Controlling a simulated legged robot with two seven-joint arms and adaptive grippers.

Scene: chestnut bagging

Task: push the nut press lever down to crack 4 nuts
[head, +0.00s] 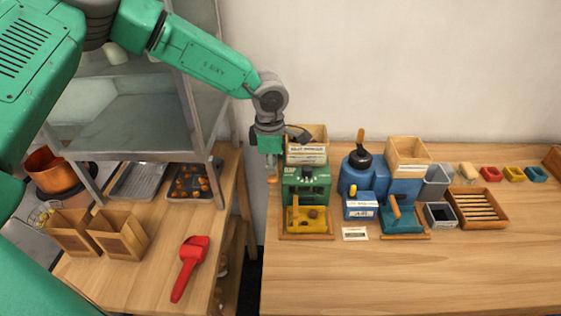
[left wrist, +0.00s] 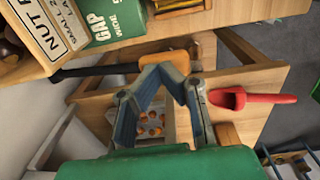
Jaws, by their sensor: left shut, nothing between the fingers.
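The green nut press (head: 306,186) stands at the left end of the right-hand table. A wooden hopper (head: 306,150) sits on top of it, and a yellow tray with nut-like pieces lies at its foot. My left gripper (head: 270,166) is shut and empty, pointing down beside the press's left side. The orange-tipped lever handle (head: 272,180) shows just below the fingers. In the left wrist view the lever's black rod (left wrist: 95,70) reaches from the press to the fingertips; whether they touch cannot be told. My right gripper is in neither view.
A blue machine (head: 390,185) with another hopper stands right of the press. Small bins and a slatted tray (head: 478,207) lie farther right. A gap separates the tables.

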